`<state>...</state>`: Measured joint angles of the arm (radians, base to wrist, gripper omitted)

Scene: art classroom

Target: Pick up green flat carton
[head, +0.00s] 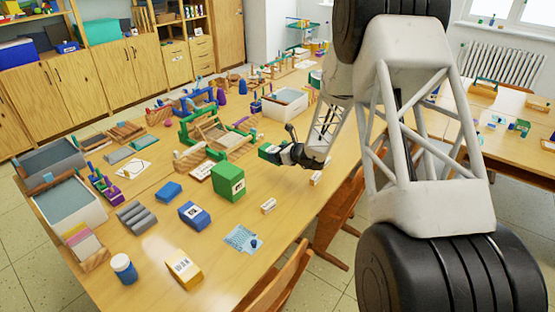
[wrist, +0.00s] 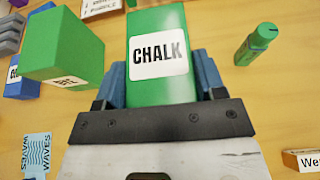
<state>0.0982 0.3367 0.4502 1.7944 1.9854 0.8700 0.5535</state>
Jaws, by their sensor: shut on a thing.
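A green flat carton with a white "CHALK" label (wrist: 160,85) is between the fingers of my gripper (wrist: 160,88) in the wrist view. The blue fingers press on its two sides, and its near end is hidden by the gripper. In the head view the green carton (head: 268,152) shows small at the tip of my gripper (head: 280,154), over the middle of the table. I cannot tell how far it is above the table top.
A larger green box (head: 228,181) stands nearby; it also shows left of the carton in the wrist view (wrist: 62,45). A green bottle (wrist: 257,43) is to the right. A green wooden frame (head: 215,135) stands behind. Bare table (head: 215,250) lies in front.

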